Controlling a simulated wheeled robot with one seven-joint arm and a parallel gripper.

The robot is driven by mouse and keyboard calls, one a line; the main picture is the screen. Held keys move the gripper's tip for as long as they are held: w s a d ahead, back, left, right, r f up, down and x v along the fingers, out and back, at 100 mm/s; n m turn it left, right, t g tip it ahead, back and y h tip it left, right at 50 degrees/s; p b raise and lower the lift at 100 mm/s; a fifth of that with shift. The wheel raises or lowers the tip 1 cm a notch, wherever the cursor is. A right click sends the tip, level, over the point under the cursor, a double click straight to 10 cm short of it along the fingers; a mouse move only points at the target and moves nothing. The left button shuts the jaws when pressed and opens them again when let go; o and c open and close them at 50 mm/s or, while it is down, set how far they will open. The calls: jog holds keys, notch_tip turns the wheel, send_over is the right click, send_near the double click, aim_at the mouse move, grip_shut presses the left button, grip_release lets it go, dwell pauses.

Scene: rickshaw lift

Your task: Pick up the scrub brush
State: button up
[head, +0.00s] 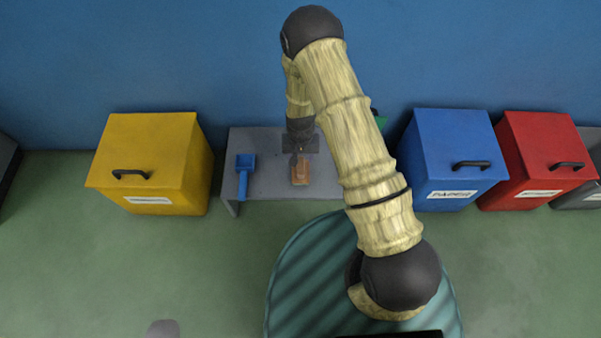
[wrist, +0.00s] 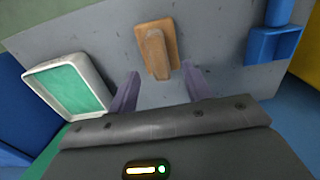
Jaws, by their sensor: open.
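The scrub brush, a brown wooden block with a raised handle, lies on the grey table (head: 265,183). It shows in the head view (head: 301,174) and at the top centre of the wrist view (wrist: 155,47). My gripper (wrist: 160,74) is open and empty, with its two purple-grey fingers pointing toward the brush. The near end of the handle lies about level with the gap between the fingertips. I cannot tell how far above the table the fingers are. In the head view the gripper is partly hidden by my own wrist.
A blue scoop (head: 243,175) lies left of the brush on the table. A white-rimmed tray with a green inside (wrist: 72,88) is on the brush's other side. Yellow (head: 150,150), blue (head: 455,150) and red (head: 545,150) bins flank the table. A blue wall stands behind.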

aim_at(301, 164)
jog(key=shift+f, duration=0.15)
jog(key=f+b, duration=0.2)
jog(key=f, duration=0.3)
jog(key=shift+s+f+b, duration=0.15)
jog(key=shift+s+b, duration=0.05)
jog(key=shift+b, duration=0.2)
grip_shut()
dwell(0.4)
jog(key=shift+r, duration=0.2)
notch_tip(301, 164, up, 10)
jog(key=p, duration=0.4)
jog(key=shift+f, duration=0.1)
